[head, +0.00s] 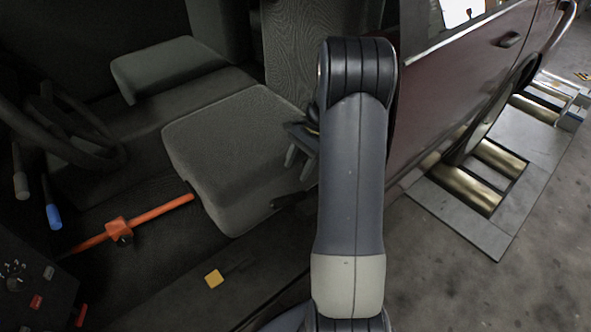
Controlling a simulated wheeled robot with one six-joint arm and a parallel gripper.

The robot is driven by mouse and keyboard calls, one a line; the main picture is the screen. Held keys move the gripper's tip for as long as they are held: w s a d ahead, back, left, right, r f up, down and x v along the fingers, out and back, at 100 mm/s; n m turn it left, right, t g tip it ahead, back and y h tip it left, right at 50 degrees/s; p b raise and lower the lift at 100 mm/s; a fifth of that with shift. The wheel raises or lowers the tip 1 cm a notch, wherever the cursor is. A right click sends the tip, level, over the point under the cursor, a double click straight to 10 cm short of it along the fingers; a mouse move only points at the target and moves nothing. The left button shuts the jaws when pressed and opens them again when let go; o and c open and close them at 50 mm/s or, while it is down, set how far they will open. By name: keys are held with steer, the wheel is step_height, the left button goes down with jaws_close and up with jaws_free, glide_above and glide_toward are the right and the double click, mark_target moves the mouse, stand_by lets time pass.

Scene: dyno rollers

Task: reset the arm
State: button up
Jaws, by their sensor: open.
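My arm (351,180) rises from the bottom of the head view, in front of the car's door opening. My gripper (299,150) shows beside the upper arm, at the right edge of the near grey seat. Part of it is hidden behind the arm, and its dark fingers stand apart with nothing seen between them. I cannot tell whether it touches the seat (225,135).
An orange bar (160,209) lies across the footwell, left of the seat. A yellow block (214,279) sits on the sill. The steering wheel (95,160) is at left. The dark red car body (450,85) and rollers (468,188) are at right, with open floor (540,265) below.

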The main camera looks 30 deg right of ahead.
mark_target(284, 198)
stand_by(0.4)
steer(key=b+x, duration=0.2)
steer(key=x, duration=1)
steer(key=shift+b, duration=0.4)
steer(key=shift+s+a+f+h+b, duration=0.1)
steer(key=shift+a+f+h+b, duration=0.25)
steer(key=shift+f+h+b, duration=0.4)
